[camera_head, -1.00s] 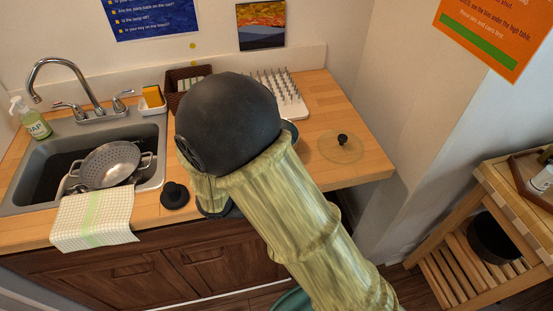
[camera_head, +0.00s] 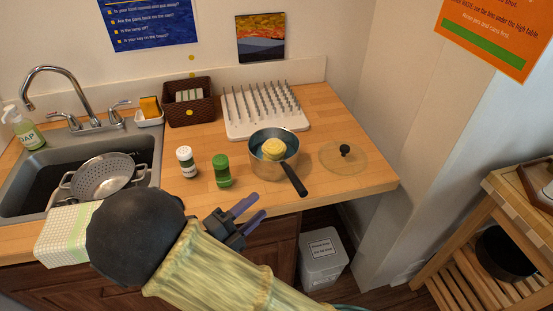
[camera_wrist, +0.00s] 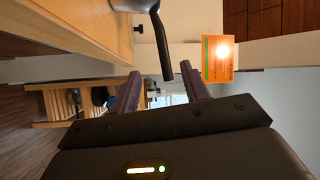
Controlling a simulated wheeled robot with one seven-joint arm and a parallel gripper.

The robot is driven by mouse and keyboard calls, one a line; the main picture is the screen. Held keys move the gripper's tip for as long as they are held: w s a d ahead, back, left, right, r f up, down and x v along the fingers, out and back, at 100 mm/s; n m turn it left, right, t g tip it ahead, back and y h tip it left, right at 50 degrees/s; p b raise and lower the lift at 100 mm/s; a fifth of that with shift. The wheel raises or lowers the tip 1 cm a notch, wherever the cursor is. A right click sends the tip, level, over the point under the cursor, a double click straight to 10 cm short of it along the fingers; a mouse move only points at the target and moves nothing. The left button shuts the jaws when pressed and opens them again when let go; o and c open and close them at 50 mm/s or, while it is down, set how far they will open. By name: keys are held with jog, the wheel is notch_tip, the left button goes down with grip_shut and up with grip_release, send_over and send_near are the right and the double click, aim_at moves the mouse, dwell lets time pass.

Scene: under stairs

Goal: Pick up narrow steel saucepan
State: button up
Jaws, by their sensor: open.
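The steel saucepan (camera_head: 262,168) stands on the wooden counter, its black handle (camera_head: 293,180) sticking out over the front edge. A round yellow item (camera_head: 273,148) sits in it. My gripper (camera_head: 249,212) is open and empty, in front of the counter edge, left of the handle and apart from it. In the wrist view, the pan (camera_wrist: 133,5) is cut off at the top. Its handle (camera_wrist: 163,48) points down toward the gap between the open fingers (camera_wrist: 161,72), with its end near the right fingertip.
A glass lid (camera_head: 342,158) lies right of the pan; a drying rack (camera_head: 265,127) stands behind it. A white shaker (camera_head: 187,162) and a green shaker (camera_head: 222,172) stand to the left. A sink (camera_head: 40,205) holds a colander (camera_head: 103,176). A white bin (camera_head: 324,262) stands below.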

aim_at(282, 166)
jog(key=x, duration=1)
jog(key=shift+r+p+x, duration=0.2)
jog(key=shift+p+x, duration=0.15)
jog(key=shift+x, duration=2.25)
jog(key=shift+w+a, duration=0.1)
grip_shut()
